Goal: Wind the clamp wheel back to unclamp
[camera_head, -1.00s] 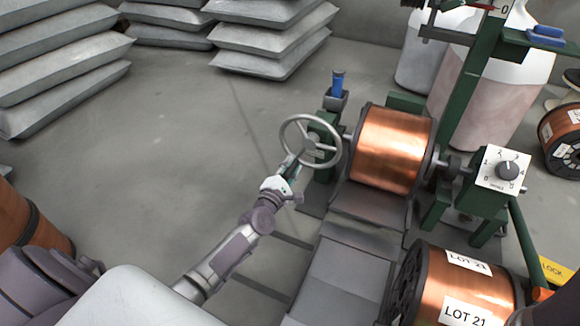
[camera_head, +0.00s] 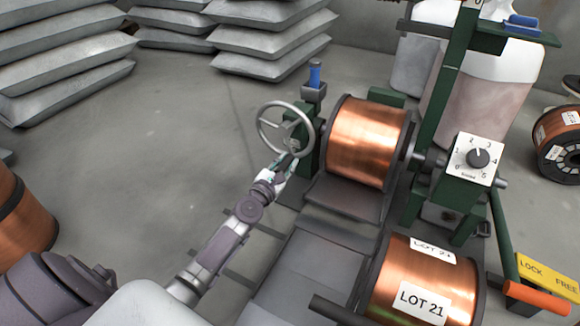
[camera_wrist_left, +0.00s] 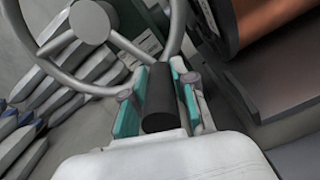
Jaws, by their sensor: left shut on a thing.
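The grey spoked clamp wheel (camera_head: 288,128) stands upright on a green stand, left of the mounted copper spool (camera_head: 367,143). My left gripper (camera_head: 284,166) is at the wheel's lower rim. In the left wrist view my left gripper (camera_wrist_left: 158,100) is shut on the wheel's black handle (camera_wrist_left: 160,97), which lies between its teal finger pads. The wheel's rim and spokes (camera_wrist_left: 90,22) fill the upper left of that view. My right gripper is not in view.
A spool marked LOT 21 (camera_head: 425,280) lies at the lower right. Beside it are a yellow LOCK/FREE plate (camera_head: 545,277) and an orange-gripped lever (camera_head: 537,298). A dial box (camera_head: 478,157) stands right of the mounted spool. Floor left of the wheel is clear; sacks (camera_head: 265,35) are stacked behind.

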